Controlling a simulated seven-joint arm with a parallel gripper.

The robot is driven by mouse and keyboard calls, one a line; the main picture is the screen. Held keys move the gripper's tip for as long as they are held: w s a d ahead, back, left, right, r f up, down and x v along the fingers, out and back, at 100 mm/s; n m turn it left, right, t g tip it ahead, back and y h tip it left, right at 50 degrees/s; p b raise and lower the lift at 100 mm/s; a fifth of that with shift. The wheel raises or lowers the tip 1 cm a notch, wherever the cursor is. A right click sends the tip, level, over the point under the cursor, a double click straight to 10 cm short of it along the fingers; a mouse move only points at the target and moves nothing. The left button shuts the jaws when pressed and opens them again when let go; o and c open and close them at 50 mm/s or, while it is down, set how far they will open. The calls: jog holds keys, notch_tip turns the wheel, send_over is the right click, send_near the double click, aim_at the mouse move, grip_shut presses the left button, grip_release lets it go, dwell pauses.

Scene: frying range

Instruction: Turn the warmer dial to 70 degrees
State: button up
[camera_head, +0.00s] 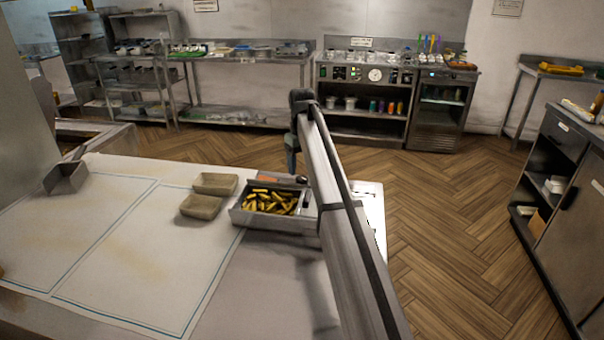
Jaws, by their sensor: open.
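My arm reaches from the bottom right up to a wrist that points down. My gripper (292,168) hangs from it just behind the warmer, small and dark, with its jaws open and nothing visible in them. The likely warmer is a metal tray unit (262,220) holding yellow fries (270,202) at the counter's right end. A pale panel (372,205) shows to the right of my arm, partly covered by it. I cannot make out the warmer dial or its setting; my arm covers part of that area.
Two brown trays (215,184) sit left of the fries on the white counter (140,225). A metal scoop box (66,178) stands at the far left. Steel shelves and a unit with a round white gauge (375,74) stand along the back wall. Wooden floor lies open to the right.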

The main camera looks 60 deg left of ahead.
aim_at(302, 178)
notch_tip(302, 178, up, 9)
jog(key=shift+r, duration=0.2)
dwell(0.6)
